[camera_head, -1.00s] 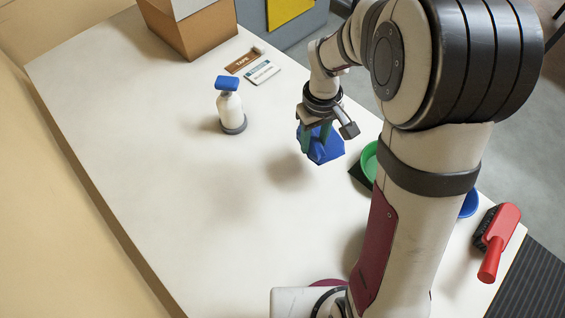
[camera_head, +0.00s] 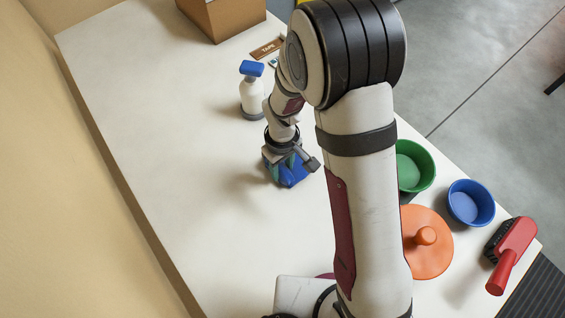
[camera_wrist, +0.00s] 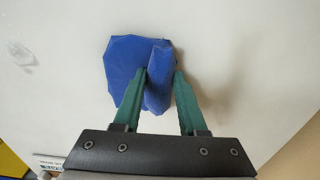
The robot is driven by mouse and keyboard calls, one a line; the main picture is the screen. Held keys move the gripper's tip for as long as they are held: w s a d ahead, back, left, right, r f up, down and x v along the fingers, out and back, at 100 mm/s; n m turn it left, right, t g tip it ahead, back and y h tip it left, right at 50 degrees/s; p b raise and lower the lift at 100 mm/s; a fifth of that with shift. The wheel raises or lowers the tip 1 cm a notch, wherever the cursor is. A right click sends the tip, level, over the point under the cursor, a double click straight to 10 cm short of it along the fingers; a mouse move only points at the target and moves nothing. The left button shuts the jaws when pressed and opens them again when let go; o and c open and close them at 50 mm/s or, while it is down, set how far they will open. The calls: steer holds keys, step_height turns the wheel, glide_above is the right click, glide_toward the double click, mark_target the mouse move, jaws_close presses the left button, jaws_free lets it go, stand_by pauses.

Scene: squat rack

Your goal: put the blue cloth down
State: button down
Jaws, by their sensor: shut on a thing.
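The blue cloth (camera_head: 291,175) is a crumpled, faceted bundle over the middle of the white table. In the wrist view the blue cloth (camera_wrist: 124,66) has a raised fold between the two green fingers. My gripper (camera_head: 280,168) is shut on that fold; in the wrist view my gripper (camera_wrist: 159,78) shows one finger on each side of it. The cloth is close to the table top; I cannot tell whether it touches. My wrist hides part of the cloth in the head view.
A white spray bottle with a blue top (camera_head: 252,92) stands behind the cloth. A green bowl (camera_head: 427,165), a blue bowl (camera_head: 471,203), an orange lid (camera_head: 427,262) and a red brush (camera_head: 512,255) lie at the right edge. A cardboard box (camera_head: 228,17) is at the back. The table's left side (camera_head: 165,150) is clear.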

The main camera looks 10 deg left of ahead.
mark_target(283, 169)
steer(key=shift+f, duration=0.1)
steer(key=shift+c, duration=2.3)
jaws_free()
step_height(283, 169, up, 12)
steer(key=s+d+r+m+y, duration=0.1)
steer(key=s+d+r+m, duration=0.3)
steer(key=s+m, duration=0.3)
steer(key=s+d+r+m, duration=0.4)
steer(key=s+d+m, duration=0.2)
steer(key=s, duration=0.5)
steer(key=shift+d+r+m+y, duration=0.2)
steer(key=shift+m+y, duration=0.2)
steer(key=shift+m, duration=0.4)
steer(key=shift+s, duration=0.1)
